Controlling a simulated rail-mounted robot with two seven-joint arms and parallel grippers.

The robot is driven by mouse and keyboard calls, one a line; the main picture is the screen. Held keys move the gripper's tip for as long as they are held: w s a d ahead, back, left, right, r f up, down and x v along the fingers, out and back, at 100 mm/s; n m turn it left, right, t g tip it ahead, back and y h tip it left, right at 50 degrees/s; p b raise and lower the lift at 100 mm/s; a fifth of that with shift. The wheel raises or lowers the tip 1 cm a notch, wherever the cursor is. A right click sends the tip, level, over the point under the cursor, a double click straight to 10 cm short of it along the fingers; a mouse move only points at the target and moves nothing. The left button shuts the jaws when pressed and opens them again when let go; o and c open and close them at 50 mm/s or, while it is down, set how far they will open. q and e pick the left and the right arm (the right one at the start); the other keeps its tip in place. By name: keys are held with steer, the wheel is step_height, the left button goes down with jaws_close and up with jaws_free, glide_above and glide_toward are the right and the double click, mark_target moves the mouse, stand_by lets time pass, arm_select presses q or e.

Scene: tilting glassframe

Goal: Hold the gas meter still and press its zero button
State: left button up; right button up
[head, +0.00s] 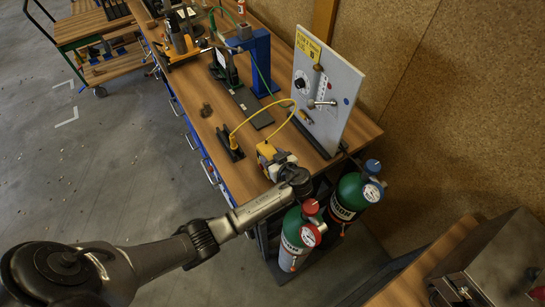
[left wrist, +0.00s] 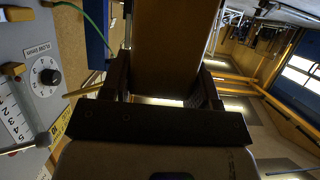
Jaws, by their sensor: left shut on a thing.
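The gas meter (head: 266,151), a small yellow box, is at the near end of the wooden bench. My left gripper (head: 277,162) reaches it from below in the head view and is shut on it. In the left wrist view the meter (left wrist: 168,45) shows as a dark yellow-brown block between the two black fingers of my left gripper (left wrist: 163,75). The zero button cannot be made out in either view. My right gripper is not in view.
A grey panel (head: 343,92) with a dial and valve stands behind the meter. Gas cylinders, one red-topped (head: 298,232) and one blue-topped (head: 350,195), stand beside the bench end near my left arm.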

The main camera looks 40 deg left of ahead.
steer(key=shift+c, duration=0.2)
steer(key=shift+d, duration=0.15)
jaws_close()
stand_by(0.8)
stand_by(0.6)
